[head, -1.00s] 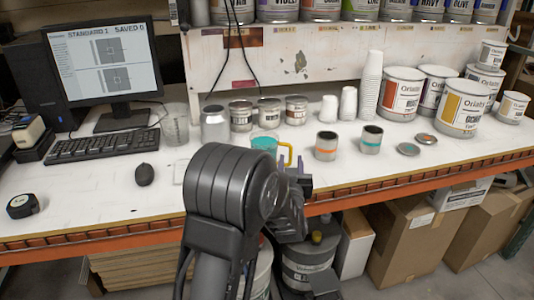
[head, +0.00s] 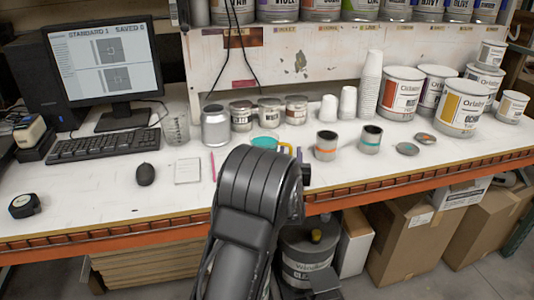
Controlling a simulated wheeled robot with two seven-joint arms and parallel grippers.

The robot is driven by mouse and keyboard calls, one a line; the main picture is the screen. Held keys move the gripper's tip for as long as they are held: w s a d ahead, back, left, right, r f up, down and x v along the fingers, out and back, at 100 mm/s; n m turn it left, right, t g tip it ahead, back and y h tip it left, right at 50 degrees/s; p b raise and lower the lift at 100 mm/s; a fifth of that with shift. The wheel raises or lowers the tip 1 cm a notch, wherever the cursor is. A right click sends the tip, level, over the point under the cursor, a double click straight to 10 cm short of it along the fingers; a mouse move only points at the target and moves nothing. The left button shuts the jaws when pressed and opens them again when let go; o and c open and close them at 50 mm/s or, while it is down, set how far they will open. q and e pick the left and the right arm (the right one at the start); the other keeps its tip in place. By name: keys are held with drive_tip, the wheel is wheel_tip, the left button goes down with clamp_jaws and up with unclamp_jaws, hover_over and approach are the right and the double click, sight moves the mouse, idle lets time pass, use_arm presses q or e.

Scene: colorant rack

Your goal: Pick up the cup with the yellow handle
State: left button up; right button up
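The cup with the yellow handle (head: 265,141) stands on the white bench, with teal showing at its top. Its yellow handle (head: 287,149) points right. My own dark arm covers the lower part of the cup. My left gripper (head: 299,158) is just right of and in front of the handle. It is mostly hidden behind my arm link, so I cannot tell whether its fingers are apart or touch the handle. My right gripper is not in view.
Two small open cans (head: 326,146) and (head: 371,140) stand right of the cup. Small closed cans (head: 269,111), a silver can (head: 215,127) and paper cup stacks (head: 371,85) stand behind.

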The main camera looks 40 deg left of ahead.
use_arm(q)
clamp_jaws()
idle(0.4)
drive_tip(key=shift+r, duration=0.1)
idle(1.0)
